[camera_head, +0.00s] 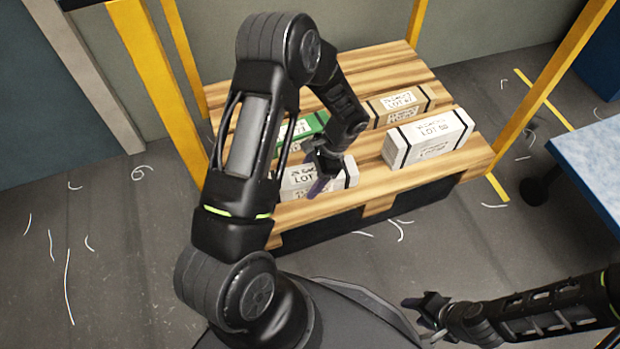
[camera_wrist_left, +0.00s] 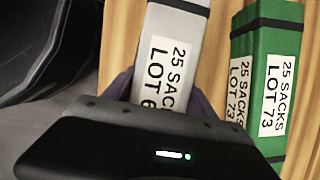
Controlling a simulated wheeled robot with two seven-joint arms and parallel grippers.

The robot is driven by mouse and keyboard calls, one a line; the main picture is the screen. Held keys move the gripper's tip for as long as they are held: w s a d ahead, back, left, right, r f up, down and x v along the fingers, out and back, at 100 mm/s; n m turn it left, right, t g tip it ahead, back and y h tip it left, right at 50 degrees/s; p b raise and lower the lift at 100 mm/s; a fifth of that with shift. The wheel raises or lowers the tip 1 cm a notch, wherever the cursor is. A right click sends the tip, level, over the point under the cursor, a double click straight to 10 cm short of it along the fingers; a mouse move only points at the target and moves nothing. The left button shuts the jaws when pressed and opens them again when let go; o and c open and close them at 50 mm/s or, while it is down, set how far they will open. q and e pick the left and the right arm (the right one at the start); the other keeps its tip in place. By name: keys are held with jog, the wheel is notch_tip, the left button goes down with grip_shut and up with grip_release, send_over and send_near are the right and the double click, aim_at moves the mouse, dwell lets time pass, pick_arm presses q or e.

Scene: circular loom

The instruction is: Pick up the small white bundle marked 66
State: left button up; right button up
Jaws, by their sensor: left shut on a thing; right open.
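A small white bundle (camera_head: 345,179) with a dark strap lies at the front left of the wooden pallet. In the left wrist view, the white bundle (camera_wrist_left: 179,54) carries a label reading "25 SACKS LOT 6", its last digit hidden by the gripper. My left gripper (camera_head: 322,184) is shut on this white bundle, with a finger on either side of it. The bundle appears to rest on the slats; I cannot tell if it is lifted. My right gripper (camera_head: 425,308) is open and empty, low at the right, away from the pallet.
A green bundle (camera_wrist_left: 269,75) marked LOT 73 lies close beside the white one. A tan bundle (camera_head: 401,105) and a larger white bundle (camera_head: 428,138) lie to the right on the pallet (camera_head: 460,166). Yellow posts (camera_head: 160,75) stand around it. A blue-topped table (camera_head: 590,160) is at the right.

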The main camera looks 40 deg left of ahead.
aim_at(310, 174)
pick_arm(q)
grip_shut()
jog(key=shift+r, duration=0.1)
notch_tip(310, 174, up, 10)
jog(key=p, duration=0.3)
dwell(0.7)
